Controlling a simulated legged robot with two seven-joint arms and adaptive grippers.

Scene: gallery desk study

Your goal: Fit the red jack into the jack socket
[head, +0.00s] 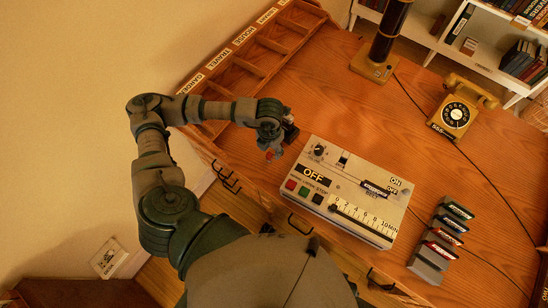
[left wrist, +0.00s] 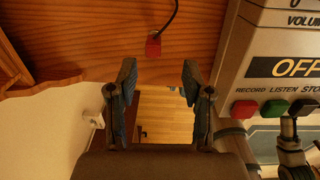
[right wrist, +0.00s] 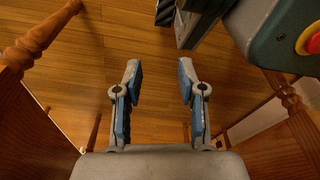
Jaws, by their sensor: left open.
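The red jack (left wrist: 153,47) lies on the wooden desk close to its front edge, with a dark cable running from its far end, in the left wrist view. My left gripper (left wrist: 159,75) is open and empty, with the jack just beyond and between its fingertips, apart from them. In the head view my left gripper (head: 272,146) hangs over the desk edge, left of the grey recorder box (head: 352,222). I cannot make out the jack socket in any view. My right gripper (right wrist: 157,72) is open and empty above the wooden floor, below desk level.
The recorder box stands close on the right of my left gripper (left wrist: 238,75). A labelled compartment tray (head: 252,62) is at the back left. A gold telephone (head: 462,108), a lamp base (head: 374,66) and several cartridges in a rack (head: 428,262) stand farther right. Wooden legs flank my right gripper.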

